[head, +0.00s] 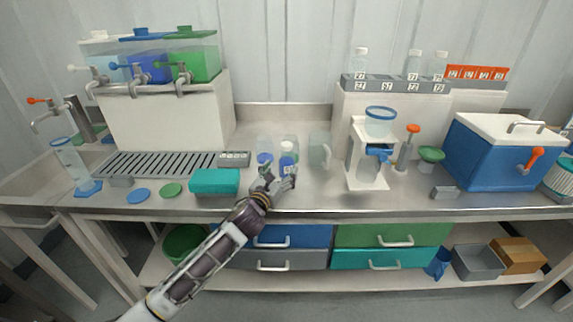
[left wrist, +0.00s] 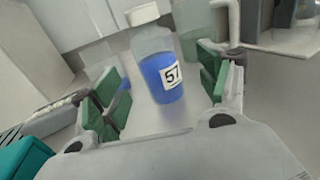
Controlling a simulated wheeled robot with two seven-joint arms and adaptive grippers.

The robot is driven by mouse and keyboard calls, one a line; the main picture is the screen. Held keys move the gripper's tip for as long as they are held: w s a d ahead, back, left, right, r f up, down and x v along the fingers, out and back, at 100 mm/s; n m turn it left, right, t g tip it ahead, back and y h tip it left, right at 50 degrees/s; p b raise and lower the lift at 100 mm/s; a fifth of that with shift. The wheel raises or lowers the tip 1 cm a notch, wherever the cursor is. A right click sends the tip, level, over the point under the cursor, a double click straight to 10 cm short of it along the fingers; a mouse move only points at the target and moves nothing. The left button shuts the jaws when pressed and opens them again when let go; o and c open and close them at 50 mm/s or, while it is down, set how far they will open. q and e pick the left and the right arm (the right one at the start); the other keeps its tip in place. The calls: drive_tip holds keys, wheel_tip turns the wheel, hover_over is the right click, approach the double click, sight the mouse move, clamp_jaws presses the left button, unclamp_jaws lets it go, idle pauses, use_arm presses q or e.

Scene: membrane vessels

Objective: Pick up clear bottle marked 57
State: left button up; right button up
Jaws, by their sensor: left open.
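The clear bottle marked 57 (left wrist: 158,62) has a white cap, a white label and blue liquid in its lower part. In the left wrist view it stands between the green-padded fingers of my left gripper (left wrist: 160,92), with gaps on both sides. In the head view the bottle (head: 287,157) stands on the steel counter, just beyond my left gripper (head: 281,175). My left gripper is open and holds nothing. Its fingers partly cover the bottle's lower part in the head view. My right gripper is in neither view.
Another clear vessel with blue (head: 264,150) stands close left of the bottle, and a clear pitcher (head: 320,150) to its right. A teal box (head: 214,182) lies left of my gripper. A white stand (head: 366,172) is further right. Bottles stand on the rear shelf.

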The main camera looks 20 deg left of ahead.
sight(283, 166)
use_arm(q)
drive_tip(key=shift+w+d, duration=0.1)
drive_tip(key=shift+w, duration=0.85)
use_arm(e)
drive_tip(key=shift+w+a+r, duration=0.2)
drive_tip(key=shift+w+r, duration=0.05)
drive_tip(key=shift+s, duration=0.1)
use_arm(q)
drive_tip(key=shift+w, duration=0.1)
drive_tip(key=shift+w, duration=0.5)
drive_tip(key=shift+w+b, duration=0.3)
drive_tip(key=shift+w, duration=0.5)
drive_tip(key=shift+w+f, duration=0.1)
drive_tip(key=shift+w, duration=1.1)
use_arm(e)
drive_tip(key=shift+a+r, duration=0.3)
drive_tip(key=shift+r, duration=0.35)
